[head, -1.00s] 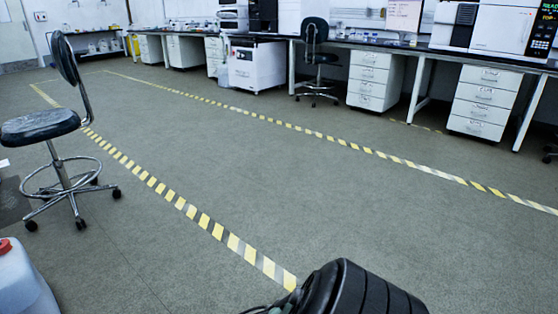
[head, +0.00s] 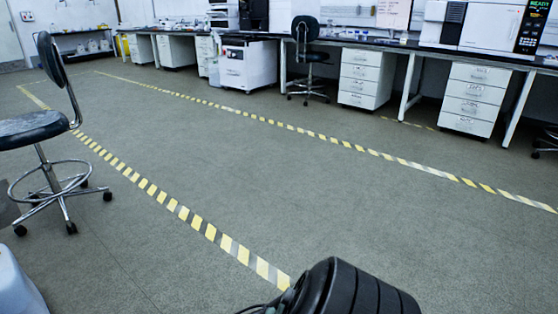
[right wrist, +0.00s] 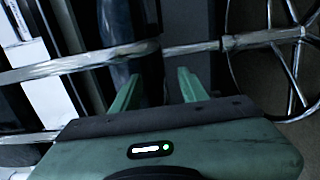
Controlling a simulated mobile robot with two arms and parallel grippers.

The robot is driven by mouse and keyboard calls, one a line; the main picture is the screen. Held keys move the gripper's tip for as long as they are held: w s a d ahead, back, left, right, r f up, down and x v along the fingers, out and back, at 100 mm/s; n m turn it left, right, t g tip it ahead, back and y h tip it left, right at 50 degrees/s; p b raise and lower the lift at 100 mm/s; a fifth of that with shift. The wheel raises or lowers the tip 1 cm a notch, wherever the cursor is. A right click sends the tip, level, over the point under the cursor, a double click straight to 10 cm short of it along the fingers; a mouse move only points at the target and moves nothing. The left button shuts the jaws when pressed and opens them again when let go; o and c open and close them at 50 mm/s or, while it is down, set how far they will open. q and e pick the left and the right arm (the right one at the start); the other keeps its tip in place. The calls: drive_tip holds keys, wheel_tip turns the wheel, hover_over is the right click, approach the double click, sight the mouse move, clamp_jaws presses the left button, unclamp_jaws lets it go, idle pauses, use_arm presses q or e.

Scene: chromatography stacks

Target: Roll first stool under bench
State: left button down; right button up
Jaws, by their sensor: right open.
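A dark-seated stool (head: 28,128) with chrome legs, foot ring and casters stands on open floor at the left of the head view. A second dark stool (head: 307,57) stands at the bench (head: 350,45) along the back. A third stool's base (head: 546,143) is cut off at the right edge. In the right wrist view my right gripper (right wrist: 158,86) has its two green fingers apart with nothing seen gripped. A chrome bar (right wrist: 80,65) crosses just beyond the fingers, and a chrome ring with spokes (right wrist: 285,38) is at the right. I cannot tell which stool these belong to. My left gripper is out of view.
White drawer units (head: 365,78) stand under the bench, with gaps and white legs between. Yellow-striped tape (head: 205,227) runs along the floor. A pale container (head: 15,285) is at the lower left. The middle floor is clear.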

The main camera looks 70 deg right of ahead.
drive_tip(key=v, duration=1.1)
drive_tip(key=shift+d+r, duration=0.1)
drive_tip(key=shift+d, duration=0.1)
